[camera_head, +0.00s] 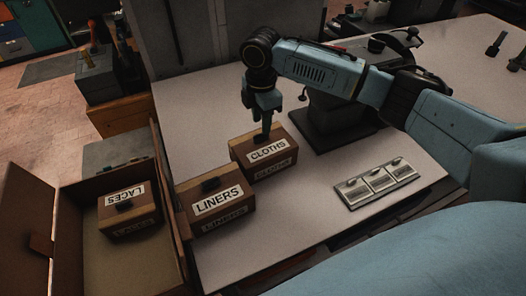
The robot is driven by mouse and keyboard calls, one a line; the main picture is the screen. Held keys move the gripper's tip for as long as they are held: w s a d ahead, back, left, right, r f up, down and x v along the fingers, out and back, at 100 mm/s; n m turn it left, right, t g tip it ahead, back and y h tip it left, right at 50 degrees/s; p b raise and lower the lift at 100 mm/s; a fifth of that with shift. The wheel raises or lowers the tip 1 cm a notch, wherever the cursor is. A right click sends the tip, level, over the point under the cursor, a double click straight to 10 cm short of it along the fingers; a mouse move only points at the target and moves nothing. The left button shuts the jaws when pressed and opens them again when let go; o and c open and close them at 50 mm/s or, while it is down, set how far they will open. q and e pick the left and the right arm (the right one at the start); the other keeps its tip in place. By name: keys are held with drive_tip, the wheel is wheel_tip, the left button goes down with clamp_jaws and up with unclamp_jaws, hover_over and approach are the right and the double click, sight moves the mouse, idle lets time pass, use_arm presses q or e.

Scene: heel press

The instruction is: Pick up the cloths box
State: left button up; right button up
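The cloths box (281,163) is a small brown box with a white CLOTHS label, standing on the white table behind and to the right of the liners box. My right gripper (265,128) points down at the top of the cloths box, around where its handle would be. My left gripper is not in view.
The liners box (215,205) stands close to the cloths box, with a dark handle on top. The laces box (129,213) sits inside an open brown crate (168,185) at left. A dark press (332,122) stands behind right. A plate with three pieces (377,183) lies at right.

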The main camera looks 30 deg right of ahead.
sight(261, 134)
wheel_tip(261, 134, down, 5)
drive_tip(key=shift+a+r+p, duration=0.1)
drive_tip(key=shift+r+p, duration=0.1)
drive_tip(key=shift+p, duration=0.1)
clamp_jaws()
drive_tip(key=shift+r, duration=0.1)
idle(1.2)
